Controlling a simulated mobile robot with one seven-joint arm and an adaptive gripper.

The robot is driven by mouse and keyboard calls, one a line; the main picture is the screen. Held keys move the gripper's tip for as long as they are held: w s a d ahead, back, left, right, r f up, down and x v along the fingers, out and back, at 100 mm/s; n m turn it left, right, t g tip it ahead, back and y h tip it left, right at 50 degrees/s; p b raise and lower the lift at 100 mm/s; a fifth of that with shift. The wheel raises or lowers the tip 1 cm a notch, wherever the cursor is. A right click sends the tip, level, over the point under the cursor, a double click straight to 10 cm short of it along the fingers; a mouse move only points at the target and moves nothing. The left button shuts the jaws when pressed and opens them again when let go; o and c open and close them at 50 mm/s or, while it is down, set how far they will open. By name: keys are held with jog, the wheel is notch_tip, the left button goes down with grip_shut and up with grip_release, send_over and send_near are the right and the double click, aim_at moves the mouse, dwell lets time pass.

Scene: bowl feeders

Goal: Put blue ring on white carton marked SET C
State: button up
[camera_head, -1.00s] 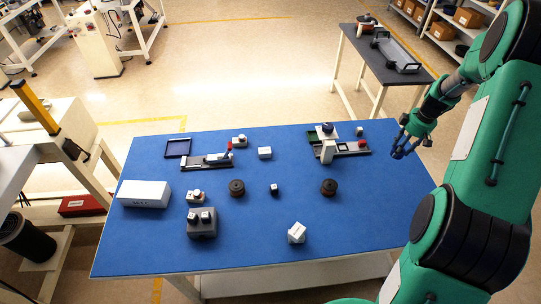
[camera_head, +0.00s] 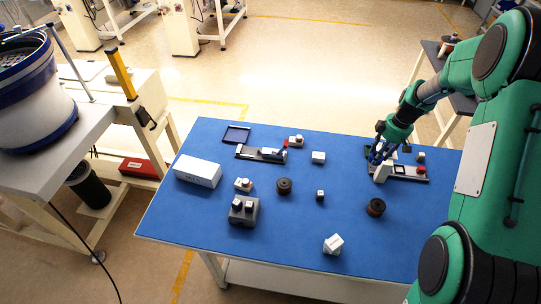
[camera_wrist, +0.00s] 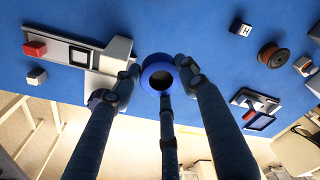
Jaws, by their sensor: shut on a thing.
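The blue ring (camera_wrist: 147,73) shows in the wrist view, with a dark round opening, between the fingers of my gripper (camera_wrist: 160,76). My gripper is shut on it. In the head view my gripper (camera_head: 378,156) is over the grey fixture at the table's right side, and the ring cannot be told apart from the blue fingers. Whether the ring is clear of the fixture cannot be told. A long white carton (camera_head: 198,172) lies at the table's left; its marking is too small to read. Another white carton (camera_head: 333,244) stands near the front edge.
The blue table (camera_head: 300,225) also holds two dark spools (camera_head: 284,186) (camera_head: 376,207), a grey block with knobs (camera_head: 243,210), a small cube (camera_head: 320,195), a small white box (camera_head: 318,157) and a blue tray (camera_head: 236,135). The fixture (camera_head: 408,173) carries a red block. Bare table lies around the front carton.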

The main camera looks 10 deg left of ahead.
jog(key=s+a+n, duration=0.3)
jog(key=a, duration=1.4)
jog(key=s+a+n, duration=0.3)
jog(key=a, duration=1.5)
jog(key=s+a+n+g+p, duration=0.1)
jog(key=s+a+n, duration=0.1)
jog(key=s+a, duration=0.8)
jog(key=s+a+n+p, duration=0.1)
jog(key=s+a+n, duration=0.2)
jog(key=s+a, duration=0.75)
jog(key=w+a+f, duration=0.3)
jog(key=f, duration=0.2)
jog(key=shift+w+a, duration=0.2)
jog(key=shift+w, duration=0.1)
jog(key=shift+w+a, duration=0.1)
send_over(207, 173)
jog(key=shift+f+b, duration=0.3)
jog(key=shift+f, duration=0.45)
jog(key=shift+f, duration=0.1)
